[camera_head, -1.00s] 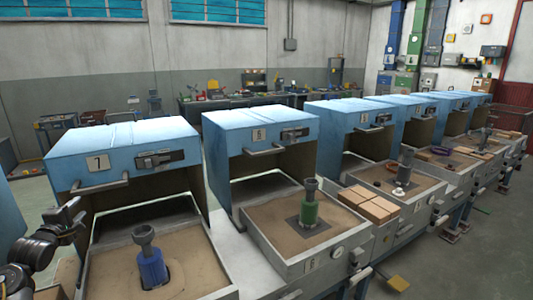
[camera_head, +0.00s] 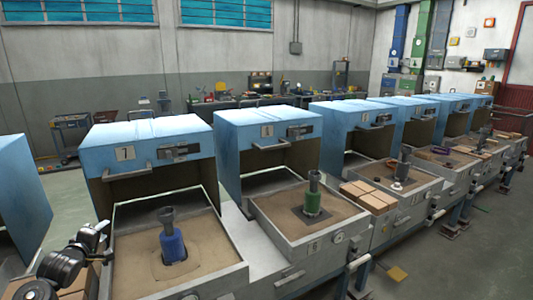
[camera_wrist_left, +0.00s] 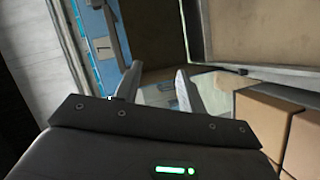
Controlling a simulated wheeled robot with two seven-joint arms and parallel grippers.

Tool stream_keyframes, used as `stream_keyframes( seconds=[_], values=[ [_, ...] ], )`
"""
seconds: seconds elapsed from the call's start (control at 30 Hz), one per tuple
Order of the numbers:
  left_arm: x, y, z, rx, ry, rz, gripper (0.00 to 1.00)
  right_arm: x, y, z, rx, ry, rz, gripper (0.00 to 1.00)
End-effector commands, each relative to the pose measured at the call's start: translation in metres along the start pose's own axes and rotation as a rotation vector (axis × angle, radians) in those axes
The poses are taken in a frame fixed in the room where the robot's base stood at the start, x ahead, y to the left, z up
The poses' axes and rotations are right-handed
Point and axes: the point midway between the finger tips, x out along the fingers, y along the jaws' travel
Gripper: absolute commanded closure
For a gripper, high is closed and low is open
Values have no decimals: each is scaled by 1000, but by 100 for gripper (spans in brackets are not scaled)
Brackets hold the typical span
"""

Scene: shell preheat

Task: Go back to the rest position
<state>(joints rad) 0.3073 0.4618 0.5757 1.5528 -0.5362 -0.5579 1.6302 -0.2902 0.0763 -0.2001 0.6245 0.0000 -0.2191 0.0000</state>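My left gripper (camera_head: 95,234) is at the lower left of the head view, beside the left wall of the nearest sand box (camera_head: 178,290). The wrist view shows its two pale fingers (camera_wrist_left: 158,70) apart, with nothing between them. My right gripper is not in view. The nearest sand box holds an upright blue cylinder with a grey top (camera_head: 172,242). Neither cylinder touches my gripper.
Blue hoods (camera_head: 150,131) stand raised behind the row of sand boxes. Brown blocks (camera_head: 368,194) lie between boxes, and brown blocks (camera_wrist_left: 268,122) show close to my left gripper. Open floor (camera_head: 455,255) lies at the right. A workbench stands along the back wall.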

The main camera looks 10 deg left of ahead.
Motion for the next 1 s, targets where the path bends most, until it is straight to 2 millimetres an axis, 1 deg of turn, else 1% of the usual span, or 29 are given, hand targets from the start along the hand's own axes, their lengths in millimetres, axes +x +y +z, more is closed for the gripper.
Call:
stream_keyframes(
  seconds=[0.03, 0.17, 0.27, 0.37, 0.4, 0.47, 0.5, 0.57, 0.6, 0.7, 0.8, 1.0],
  values=[
    [-4, -11, 16, 56, -15, -30, 60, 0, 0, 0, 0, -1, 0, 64],
    [-20, -39, 58, 233, -57, -117, 60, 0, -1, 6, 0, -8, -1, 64],
    [-41, -65, 98, 397, -112, -191, 60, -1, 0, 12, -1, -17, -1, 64],
    [-78, -98, 148, 601, -203, -276, 60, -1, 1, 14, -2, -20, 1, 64],
    [-98, -112, 170, 688, -251, -310, 60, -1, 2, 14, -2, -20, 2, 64],
    [-131, -131, 201, 817, -335, -353, 60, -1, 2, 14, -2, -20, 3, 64],
    [-154, -142, 221, 894, -394, -376, 60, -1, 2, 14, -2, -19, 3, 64],
    [-190, -156, 247, 999, -486, -403, 60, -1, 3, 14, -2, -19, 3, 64],
    [-211, -163, 261, 1057, -543, -415, 60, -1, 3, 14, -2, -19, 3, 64],
    [-256, -173, 287, 1164, -665, -426, 60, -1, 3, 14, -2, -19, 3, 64],
    [-292, -178, 304, 1238, -767, -427, 60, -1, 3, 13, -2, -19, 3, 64],
    [-353, -183, 328, 1329, -940, -409, 60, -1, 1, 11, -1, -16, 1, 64]
  ],
)
